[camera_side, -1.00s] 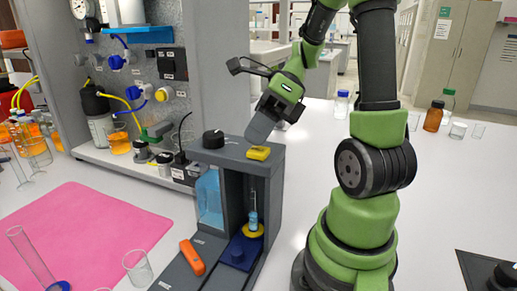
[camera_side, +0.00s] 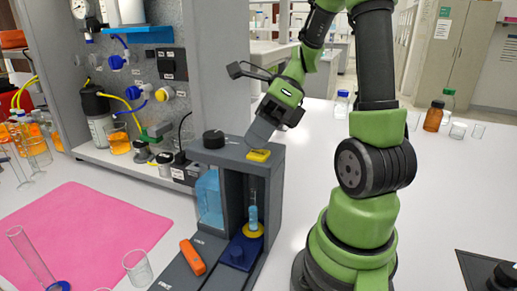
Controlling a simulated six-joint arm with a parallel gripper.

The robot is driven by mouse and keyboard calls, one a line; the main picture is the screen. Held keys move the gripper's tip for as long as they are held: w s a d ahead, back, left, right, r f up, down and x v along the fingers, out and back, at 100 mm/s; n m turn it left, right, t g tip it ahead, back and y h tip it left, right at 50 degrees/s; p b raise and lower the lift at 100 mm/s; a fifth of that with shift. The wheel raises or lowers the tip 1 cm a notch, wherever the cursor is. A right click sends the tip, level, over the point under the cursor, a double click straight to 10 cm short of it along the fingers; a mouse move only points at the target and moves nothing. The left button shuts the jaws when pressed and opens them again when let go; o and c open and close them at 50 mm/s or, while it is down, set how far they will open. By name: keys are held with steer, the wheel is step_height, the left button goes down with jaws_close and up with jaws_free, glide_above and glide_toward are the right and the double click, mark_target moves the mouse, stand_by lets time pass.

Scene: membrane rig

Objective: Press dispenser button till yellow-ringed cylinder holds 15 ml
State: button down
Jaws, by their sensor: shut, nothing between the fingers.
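The grey dispenser (camera_side: 270,188) stands on the white bench with a yellow button (camera_side: 260,156) on its top. A blue-filled reservoir (camera_side: 209,200) sits in the left bay.
A black knob (camera_side: 213,139) is on the dispenser's top, left of the button. An orange object (camera_side: 192,257) lies on its base. A pink mat (camera_side: 85,235), a beaker (camera_side: 138,268) and a tilted-looking empty cylinder (camera_side: 35,258) are to the left. The bench behind my arm is mostly clear.

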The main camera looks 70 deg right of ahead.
steer(key=shift+r, duration=0.95)
steer(key=shift+r, duration=0.1)
steer(key=shift+r, duration=2.4)
steer(key=s+a+n+t+h, duration=0.1)
steer(key=s+a+n+h, duration=0.1)
steer(key=n, duration=1.2)
steer(key=s+a+n+t+h, duration=0.2)
steer(key=a+n+h, duration=0.2)
steer(key=n, duration=0.9)
steer(key=shift+a+r+n, duration=0.4)
steer(key=shift+a+r, duration=0.05)
steer(key=shift+a, duration=0.8)
